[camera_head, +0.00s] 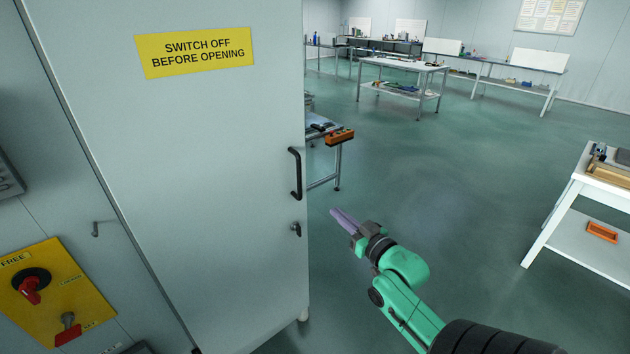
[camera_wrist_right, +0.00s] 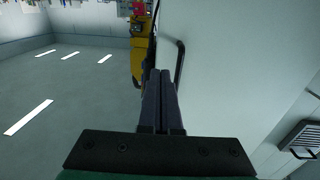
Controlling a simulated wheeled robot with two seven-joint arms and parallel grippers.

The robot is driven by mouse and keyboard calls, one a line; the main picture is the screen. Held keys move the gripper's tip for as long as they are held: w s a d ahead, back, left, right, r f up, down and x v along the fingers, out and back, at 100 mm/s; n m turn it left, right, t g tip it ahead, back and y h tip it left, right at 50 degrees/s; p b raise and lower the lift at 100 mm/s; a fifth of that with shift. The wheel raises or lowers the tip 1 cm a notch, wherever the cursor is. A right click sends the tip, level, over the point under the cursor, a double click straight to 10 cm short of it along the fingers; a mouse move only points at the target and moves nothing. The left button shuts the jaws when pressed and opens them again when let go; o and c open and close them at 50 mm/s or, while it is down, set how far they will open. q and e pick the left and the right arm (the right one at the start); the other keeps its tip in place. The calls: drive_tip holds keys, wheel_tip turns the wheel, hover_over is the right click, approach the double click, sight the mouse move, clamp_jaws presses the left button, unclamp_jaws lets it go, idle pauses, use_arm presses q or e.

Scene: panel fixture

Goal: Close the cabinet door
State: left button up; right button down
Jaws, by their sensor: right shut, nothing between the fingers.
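The cabinet door (camera_head: 200,135) is a tall pale grey panel with a yellow warning label. It fills the left half of the head view. Open floor shows past its right edge, with no frame beside that edge; it appears to stand open. A black bar handle (camera_head: 295,174) and a small lock (camera_head: 295,229) are near that edge. My right gripper (camera_head: 343,217) is shut and empty, right of the door edge and lower than the handle in the picture. In the right wrist view its fingers (camera_wrist_right: 161,100) point toward the handle (camera_wrist_right: 179,62); contact cannot be told. My left gripper is out of view.
A yellow switch panel (camera_head: 50,295) with red knobs is left of the door. A small cart (camera_head: 325,130) with an orange item stands behind the door edge. A white table (camera_head: 575,200) is at the right. Floor (camera_head: 450,170) between is clear.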

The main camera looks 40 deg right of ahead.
sight(304, 185)
drive_tip(key=w+p, duration=0.1)
drive_tip(key=w, duration=0.3)
drive_tip(key=w+p, duration=0.1)
drive_tip(key=w, duration=0.3)
drive_tip(key=w+d+p, duration=0.1)
drive_tip(key=w, duration=0.3)
drive_tip(key=shift+w+d+r+p, duration=0.1)
drive_tip(key=shift+p, duration=0.2)
drive_tip(key=shift+w, duration=0.6)
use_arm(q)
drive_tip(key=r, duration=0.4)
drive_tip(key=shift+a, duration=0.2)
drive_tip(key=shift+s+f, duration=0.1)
